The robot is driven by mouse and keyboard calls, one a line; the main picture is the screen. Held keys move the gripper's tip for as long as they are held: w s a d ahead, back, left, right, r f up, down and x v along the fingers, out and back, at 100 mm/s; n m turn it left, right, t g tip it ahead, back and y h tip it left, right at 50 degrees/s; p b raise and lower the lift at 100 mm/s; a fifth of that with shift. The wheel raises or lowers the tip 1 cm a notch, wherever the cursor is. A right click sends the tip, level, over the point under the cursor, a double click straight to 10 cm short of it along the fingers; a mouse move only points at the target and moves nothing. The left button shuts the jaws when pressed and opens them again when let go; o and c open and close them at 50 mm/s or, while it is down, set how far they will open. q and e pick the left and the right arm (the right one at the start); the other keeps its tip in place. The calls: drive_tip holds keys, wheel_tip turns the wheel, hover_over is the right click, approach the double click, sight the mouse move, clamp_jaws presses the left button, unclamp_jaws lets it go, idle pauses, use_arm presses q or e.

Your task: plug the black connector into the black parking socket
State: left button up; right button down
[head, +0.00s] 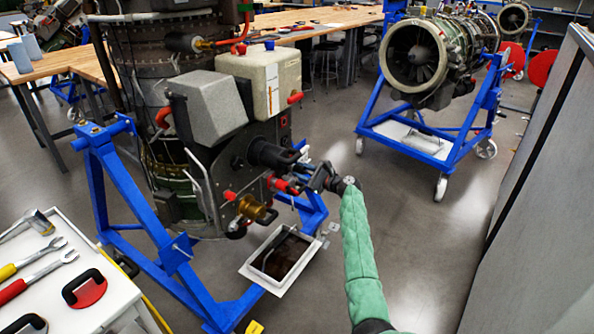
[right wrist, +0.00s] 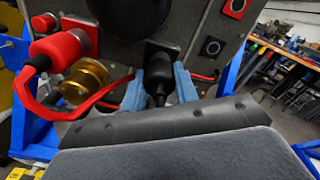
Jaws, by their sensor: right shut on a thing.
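My right gripper (head: 312,178) is at the front panel of the large turbine unit, just below a thick black cylinder (head: 270,155). In the right wrist view its blue fingers (right wrist: 160,88) are shut on the black connector (right wrist: 158,72), one finger on each side. My left gripper is not in view.
A red connector (right wrist: 56,48) with a red cable and a brass fitting (right wrist: 86,80) stick out left of my fingers. A blue stand (head: 130,200) and a tray (head: 283,258) are below.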

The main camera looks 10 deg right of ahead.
sight(304, 171)
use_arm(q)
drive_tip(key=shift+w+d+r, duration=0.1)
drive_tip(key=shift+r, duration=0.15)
use_arm(e)
drive_tip(key=shift+s+d, duration=0.4)
drive_tip(key=shift+d, duration=0.05)
use_arm(q)
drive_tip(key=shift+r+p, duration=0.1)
drive_tip(key=shift+p, duration=0.2)
use_arm(e)
drive_tip(key=shift+s+d, duration=0.1)
drive_tip(key=shift+p+v, duration=0.5)
drive_tip(key=shift+v, duration=0.85)
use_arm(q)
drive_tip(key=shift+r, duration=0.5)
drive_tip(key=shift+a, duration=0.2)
